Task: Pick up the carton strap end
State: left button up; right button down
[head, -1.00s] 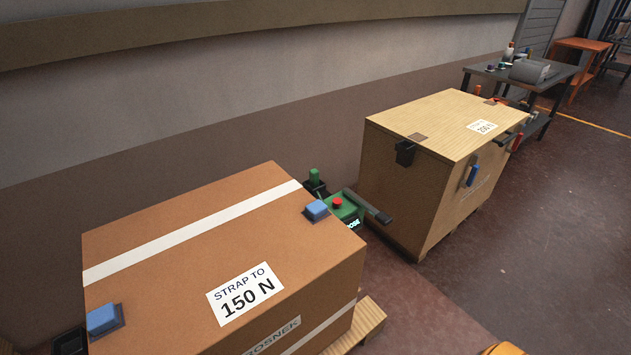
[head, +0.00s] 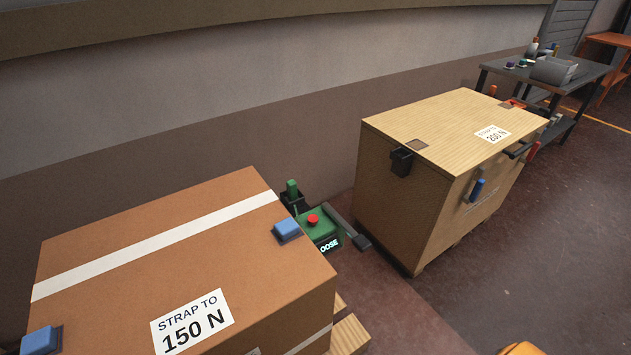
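A brown cardboard carton (head: 110,285) stands at the lower left in the head view, cut off by the bottom edge. A white band (head: 160,245) runs across its top, and its label reads "STRAP TO 150 N". Blue corner pieces sit on its top at the right edge (head: 287,230) and the left edge (head: 41,341). Just behind the carton, a green upright piece (head: 292,187) stands in a black holder (head: 295,202); I cannot tell whether this is the carton strap end. A green tool (head: 322,235) with a red button and black handle is beside it.
A wooden crate (head: 415,200) labelled 200 N stands to the right, with a black holder (head: 401,162) and a blue-handled piece (head: 478,190) on its sides. A dark workbench (head: 590,72) is at the back right. The floor (head: 530,255) at right is open.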

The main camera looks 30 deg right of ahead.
aim_at(292, 187)
jog(key=i+l, duration=0.1)
jog(key=l, duration=0.45)
jog(key=i+l, duration=0.1)
jog(key=l, duration=0.5)
jog(key=i+l, duration=0.1)
jog(key=l, duration=0.5)
jog(key=i+l, duration=0.1)
jog(key=l, duration=0.45)
jog(key=k+z, duration=0.05)
